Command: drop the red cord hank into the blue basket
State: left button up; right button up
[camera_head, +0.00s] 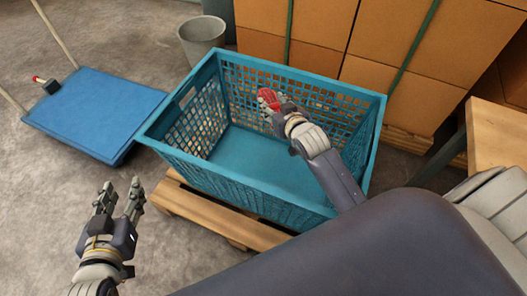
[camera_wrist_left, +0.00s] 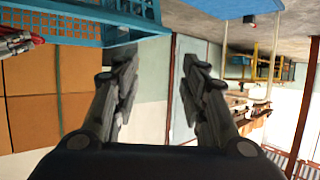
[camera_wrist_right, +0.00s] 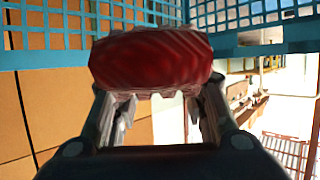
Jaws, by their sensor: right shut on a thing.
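The red cord hank (camera_head: 269,98) is held by my right gripper (camera_head: 276,106) above the inside of the blue basket (camera_head: 175,165) in the head view. In the right wrist view the hank (camera_wrist_right: 150,60) spans the fingertips of my right gripper (camera_wrist_right: 153,95), which is shut on it. The basket is a large mesh-sided crate, and the part of its floor that shows is bare. My right arm hides its right part. My left gripper (camera_head: 118,203) is open and empty, in front of the basket at the left. It also shows open in the left wrist view (camera_wrist_left: 158,75).
The basket stands on a wooden pallet (camera_head: 215,215). A blue flat cart (camera_head: 95,110) is at the left and a grey bin (camera_head: 202,38) behind. Stacked brown boxes (camera_head: 400,50) stand behind the basket. A wooden table (camera_head: 500,135) is at the right.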

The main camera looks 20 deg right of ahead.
pick_arm(q)
jog(key=shift+w+d+r+t, duration=0.15)
jog(key=shift+w+r+t, duration=0.15)
jog(key=shift+r, duration=0.25)
jog(key=shift+w+d+r+t, duration=0.1)
jog(key=shift+w+r+t, duration=0.15)
jog(key=shift+r, duration=0.3)
pick_arm(e)
jog(key=shift+f, duration=0.15)
jog(key=o, duration=1.2)
jog(key=shift+c, duration=0.2)
jog(key=v, duration=1.2)
pick_arm(q)
jog(key=shift+s+f, duration=0.1)
jog(key=shift+s, duration=0.05)
pick_arm(e)
jog(key=shift+s+f, duration=0.15)
